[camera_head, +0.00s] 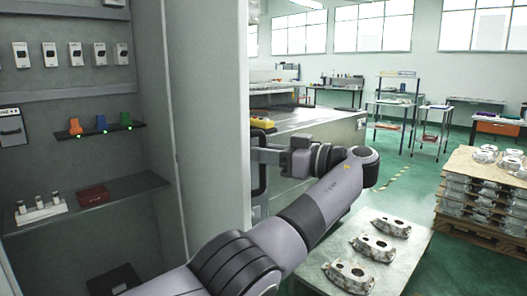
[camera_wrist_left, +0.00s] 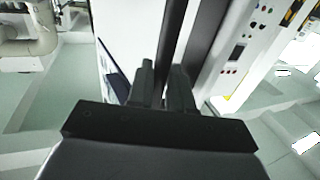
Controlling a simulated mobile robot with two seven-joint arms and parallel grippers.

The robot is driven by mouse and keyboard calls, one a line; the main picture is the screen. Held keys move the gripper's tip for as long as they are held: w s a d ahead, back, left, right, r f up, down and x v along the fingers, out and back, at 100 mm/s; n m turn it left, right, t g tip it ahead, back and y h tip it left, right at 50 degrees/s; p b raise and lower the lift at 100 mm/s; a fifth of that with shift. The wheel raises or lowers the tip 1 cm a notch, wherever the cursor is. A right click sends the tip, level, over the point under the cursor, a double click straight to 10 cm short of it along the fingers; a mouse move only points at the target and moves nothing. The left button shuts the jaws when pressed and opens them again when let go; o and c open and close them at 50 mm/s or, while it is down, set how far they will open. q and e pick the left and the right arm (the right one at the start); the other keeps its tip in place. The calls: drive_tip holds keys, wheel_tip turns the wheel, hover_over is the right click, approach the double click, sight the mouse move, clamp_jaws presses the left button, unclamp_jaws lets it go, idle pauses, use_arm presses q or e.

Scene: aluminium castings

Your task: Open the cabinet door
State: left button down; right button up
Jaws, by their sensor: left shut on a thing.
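The cabinet (camera_head: 85,160) stands at the left of the head view with its inside in sight. Its pale door (camera_head: 207,110) stands open as an upright panel at the right of the inside. My left gripper (camera_head: 262,156) is beside the door's far edge, on its outer side. It is shut on the dark upright door handle (camera_head: 258,184). In the left wrist view, the gripper's fingers (camera_wrist_left: 164,86) close around the dark handle bar (camera_wrist_left: 176,45). The exact contact is partly hidden. My right gripper is in neither view.
Inside the cabinet are shelves (camera_head: 90,203) with small devices and coloured items. A table (camera_head: 405,262) with several castings stands right of my left arm. A casting stack (camera_head: 470,205) stands farther right. Behind the gripper is a grey machine or bench (camera_head: 335,130). Green floor lies between.

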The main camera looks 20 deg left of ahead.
use_arm(q)
drive_tip(key=shift+w+a+r, duration=0.15)
drive_tip(key=shift+w+r, duration=0.15)
drive_tip(key=shift+r, duration=0.05)
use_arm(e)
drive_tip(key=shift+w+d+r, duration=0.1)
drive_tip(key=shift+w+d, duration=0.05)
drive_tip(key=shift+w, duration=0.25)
use_arm(q)
drive_tip(key=c, duration=1.2)
unclamp_jaws()
drive_tip(key=shift+o, duration=0.2)
drive_tip(key=shift+a+f, duration=0.2)
drive_tip(key=shift+d, duration=0.1)
drive_tip(key=shift+d+f, duration=0.1)
